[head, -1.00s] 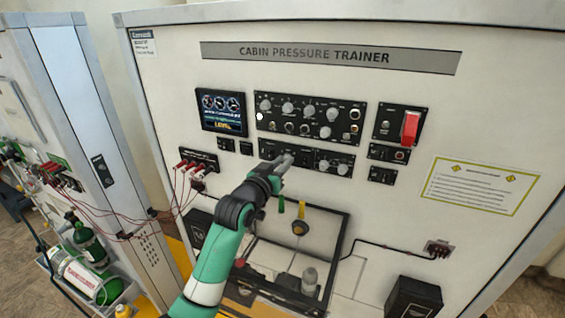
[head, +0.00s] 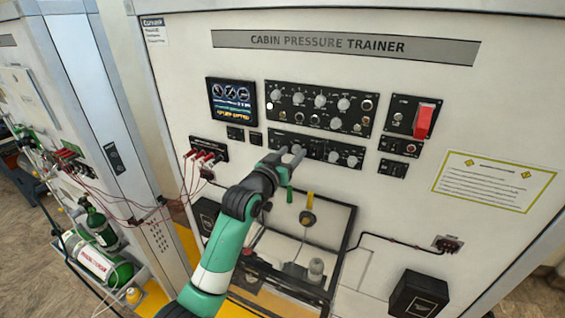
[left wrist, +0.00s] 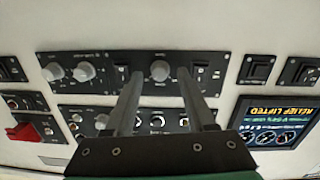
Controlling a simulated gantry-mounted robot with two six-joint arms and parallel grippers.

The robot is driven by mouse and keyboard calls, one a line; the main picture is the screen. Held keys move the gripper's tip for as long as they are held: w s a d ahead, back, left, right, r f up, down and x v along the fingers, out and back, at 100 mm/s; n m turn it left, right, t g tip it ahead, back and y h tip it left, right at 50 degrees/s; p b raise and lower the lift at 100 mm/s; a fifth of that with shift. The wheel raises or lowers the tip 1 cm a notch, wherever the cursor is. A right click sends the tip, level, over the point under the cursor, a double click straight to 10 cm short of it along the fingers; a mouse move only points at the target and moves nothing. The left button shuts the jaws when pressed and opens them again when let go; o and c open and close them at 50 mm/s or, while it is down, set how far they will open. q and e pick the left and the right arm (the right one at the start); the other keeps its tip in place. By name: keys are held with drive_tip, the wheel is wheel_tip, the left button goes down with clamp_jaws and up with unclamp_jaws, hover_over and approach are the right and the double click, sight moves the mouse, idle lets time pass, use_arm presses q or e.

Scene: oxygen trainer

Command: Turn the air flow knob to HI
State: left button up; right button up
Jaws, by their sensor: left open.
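The lower control panel (head: 313,151) is a black strip with several grey knobs, below a larger knob panel. My left gripper (head: 291,152) is at the left part of this strip, with its fingertips close to the panel face. In the left wrist view, which shows the panel upside down, the open fingers (left wrist: 160,78) stand on either side of a round grey knob (left wrist: 160,71). Gaps show between knob and fingers; whether the tips touch the panel I cannot tell. The lettering is too small to read, so which knob is air flow is unclear. My right gripper is not visible.
The upper knob panel (head: 320,97), a display (head: 232,102) reading RELIEF LIFTED and a red switch cover (head: 424,121) surround the strip. Red leads (head: 206,160) plug in at left. A green lever and a yellow lever (head: 309,202) sit below, near my left arm.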

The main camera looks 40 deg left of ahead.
use_arm(q)
drive_tip(key=p+v, duration=0.4)
drive_tip(key=v, duration=0.7)
